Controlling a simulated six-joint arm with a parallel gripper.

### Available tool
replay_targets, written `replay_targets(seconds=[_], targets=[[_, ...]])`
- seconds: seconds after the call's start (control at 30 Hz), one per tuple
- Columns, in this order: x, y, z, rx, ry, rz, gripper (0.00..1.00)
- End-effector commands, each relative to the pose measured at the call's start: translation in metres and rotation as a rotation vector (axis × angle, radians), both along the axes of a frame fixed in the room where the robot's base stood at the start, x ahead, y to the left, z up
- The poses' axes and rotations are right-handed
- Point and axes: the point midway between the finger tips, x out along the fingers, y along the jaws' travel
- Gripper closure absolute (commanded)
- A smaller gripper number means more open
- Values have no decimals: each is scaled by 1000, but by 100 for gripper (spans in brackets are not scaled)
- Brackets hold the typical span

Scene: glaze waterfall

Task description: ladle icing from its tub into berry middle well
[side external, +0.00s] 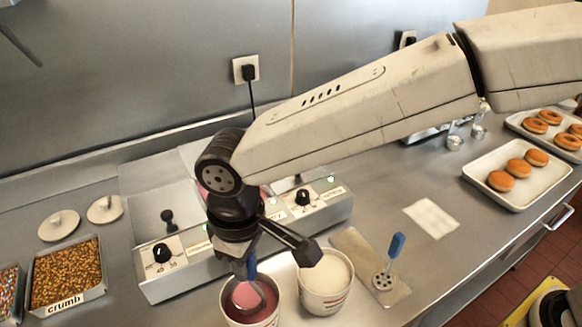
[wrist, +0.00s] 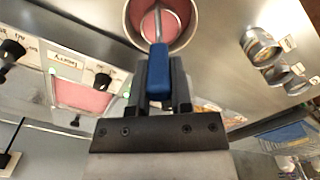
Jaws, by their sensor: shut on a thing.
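My gripper (side external: 247,265) is shut on the blue handle of a ladle (wrist: 158,78). The ladle reaches down into a tub of pink icing (side external: 262,317), and its round bowl shows inside the tub (wrist: 187,38) in the wrist view, at or in the icing. How full the bowl is, I cannot tell. The berry well (wrist: 82,97) shows pink contents at the left of the wrist view, beside a label that seems to read berry. In the side view my arm and gripper hide most of that well.
A tub of white icing (side external: 327,283) stands right beside the pink one. A blue-handled slotted tool (side external: 384,279) rests on a tray to its right. The warmer unit with knobs (side external: 162,253) lies behind. A crumb tray (side external: 67,278) is left; doughnut trays (side external: 540,188) are right.

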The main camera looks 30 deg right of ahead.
Motion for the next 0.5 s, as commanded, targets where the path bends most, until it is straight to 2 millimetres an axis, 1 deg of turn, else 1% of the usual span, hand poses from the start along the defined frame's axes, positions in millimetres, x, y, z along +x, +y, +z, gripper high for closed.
replay_targets(seconds=[0.5], targets=[[0,0,19,2,-2,0,100]])
